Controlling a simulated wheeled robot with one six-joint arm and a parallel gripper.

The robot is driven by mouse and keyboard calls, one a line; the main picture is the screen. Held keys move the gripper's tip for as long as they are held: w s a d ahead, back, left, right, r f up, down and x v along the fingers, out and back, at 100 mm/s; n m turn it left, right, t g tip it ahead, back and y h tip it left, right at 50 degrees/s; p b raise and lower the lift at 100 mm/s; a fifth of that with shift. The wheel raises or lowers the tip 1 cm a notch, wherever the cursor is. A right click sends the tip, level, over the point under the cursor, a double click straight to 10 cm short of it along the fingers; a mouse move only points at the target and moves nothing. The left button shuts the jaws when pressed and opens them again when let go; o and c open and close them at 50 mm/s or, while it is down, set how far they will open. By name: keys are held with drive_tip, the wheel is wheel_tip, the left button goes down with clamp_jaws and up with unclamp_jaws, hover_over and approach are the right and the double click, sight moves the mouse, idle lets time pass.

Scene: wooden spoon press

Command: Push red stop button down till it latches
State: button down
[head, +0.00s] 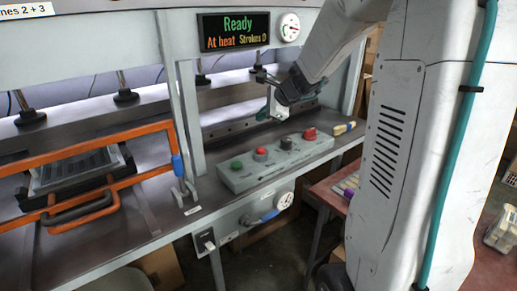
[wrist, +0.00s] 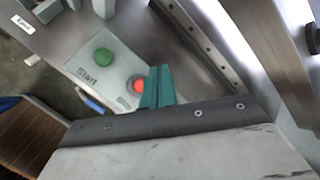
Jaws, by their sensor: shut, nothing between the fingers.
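The red stop button (head: 260,151) sits in a grey collar on the pale control box (head: 240,183), to the right of the green button (head: 236,165). In the wrist view the red button (wrist: 138,86) shows right of the green Start button (wrist: 103,62); its own label is partly hidden. My gripper (head: 263,115) is above and behind the box in the head view, apart from the button there. In the wrist view its teal fingers (wrist: 158,87) are shut and empty, overlapping the red button's right edge. I cannot tell whether they touch it, nor whether the button is latched.
An upright post (head: 188,120) and an orange frame (head: 90,165) stand to the left. The display (head: 236,31) reads Ready.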

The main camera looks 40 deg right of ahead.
sight(264, 149)
drive_tip(key=shift+w+d+f+m, duration=0.2)
drive_tip(key=shift+d+m, duration=0.2)
drive_tip(key=shift+d, duration=0.1)
drive_tip(key=shift+f, duration=4.4)
drive_tip(key=shift+f, duration=0.1)
drive_tip(key=shift+f, duration=0.3)
drive_tip(key=shift+f, duration=0.6)
drive_tip(key=shift+r, duration=1.05)
